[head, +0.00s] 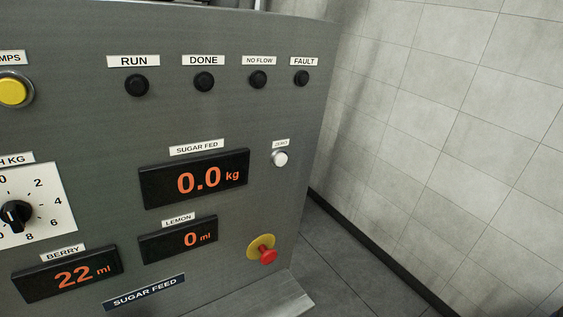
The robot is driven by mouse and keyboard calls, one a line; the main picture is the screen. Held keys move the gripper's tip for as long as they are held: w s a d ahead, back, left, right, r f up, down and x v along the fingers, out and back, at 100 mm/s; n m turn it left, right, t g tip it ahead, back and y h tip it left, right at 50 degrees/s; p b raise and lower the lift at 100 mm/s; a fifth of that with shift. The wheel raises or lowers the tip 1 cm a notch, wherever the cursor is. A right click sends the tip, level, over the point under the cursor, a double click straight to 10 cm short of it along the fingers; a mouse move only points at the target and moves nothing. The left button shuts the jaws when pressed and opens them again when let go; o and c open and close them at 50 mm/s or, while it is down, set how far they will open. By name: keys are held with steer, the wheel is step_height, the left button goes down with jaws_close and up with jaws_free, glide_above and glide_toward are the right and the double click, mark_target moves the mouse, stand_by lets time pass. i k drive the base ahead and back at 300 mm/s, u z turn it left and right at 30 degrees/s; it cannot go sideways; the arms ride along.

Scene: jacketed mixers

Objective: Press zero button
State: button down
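A small white round button (281,159) sits at the right side of the grey control panel (110,125). A small label (280,143) above it is too small to read with certainty, and seems to say ZERO. Left of the button, the SUGAR FED display (195,178) reads 0.0 kg in orange digits. My gripper does not show in the head view, so its opening and distance from the button cannot be seen.
Dark RUN (137,85), DONE (204,82), NO FLOW (258,79) and FAULT (302,78) lamps line the top. A red emergency-type button (267,256) protrudes below the white one. A yellow button (12,90) and dial (16,215) are left. Tiled wall (450,120) stands right.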

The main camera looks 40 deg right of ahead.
mark_target(280, 160)
steer(key=u, duration=1.2)
steer(key=k, duration=1.05)
steer(key=z, duration=0.8)
steer(key=i, duration=1)
steer(key=u, duration=0.05)
